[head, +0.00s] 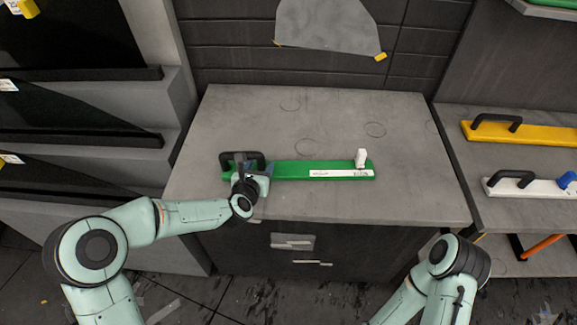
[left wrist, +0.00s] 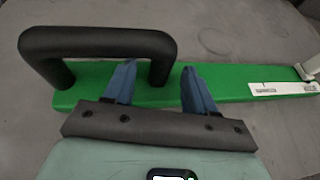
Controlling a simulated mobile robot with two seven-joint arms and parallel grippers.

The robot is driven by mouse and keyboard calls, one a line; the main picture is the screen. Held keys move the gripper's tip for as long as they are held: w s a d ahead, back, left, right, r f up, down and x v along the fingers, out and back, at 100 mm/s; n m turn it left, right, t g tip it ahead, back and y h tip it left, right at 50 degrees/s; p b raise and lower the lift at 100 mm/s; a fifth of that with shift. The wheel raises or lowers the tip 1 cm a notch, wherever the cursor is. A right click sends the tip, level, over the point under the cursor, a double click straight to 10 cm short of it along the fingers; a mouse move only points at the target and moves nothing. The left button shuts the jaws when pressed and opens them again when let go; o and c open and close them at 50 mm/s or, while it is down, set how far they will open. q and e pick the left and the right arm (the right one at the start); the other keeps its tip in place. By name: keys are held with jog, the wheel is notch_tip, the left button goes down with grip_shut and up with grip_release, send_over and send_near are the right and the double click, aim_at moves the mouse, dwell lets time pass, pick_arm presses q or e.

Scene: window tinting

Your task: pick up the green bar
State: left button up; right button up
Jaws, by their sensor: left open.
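The green bar (head: 300,168) lies flat on the grey worktop, running left to right. It has a black handle (head: 243,156) at its left end, and a white label strip and a small white block (head: 361,157) toward its right end. In the left wrist view the bar (left wrist: 232,83) and its handle (left wrist: 98,43) are close up. My left gripper (left wrist: 158,82) is open over the bar. Its blue fingers stand apart, one in front of the handle opening and one just right of the handle's right leg. Whether they touch the handle is unclear. My right gripper is out of view.
The grey worktop (head: 420,195) is clear around the bar. A side shelf on the right holds a yellow bar (head: 540,134) and a white bar (head: 530,189), both with black handles. Dark panels on shelves (head: 60,105) stand at the left. A grey sheet (head: 325,25) hangs on the back wall.

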pick_arm(q)
jog(key=shift+w+f, duration=0.25)
jog(key=shift+w, duration=0.2)
grip_shut()
jog(key=shift+r, duration=0.2)
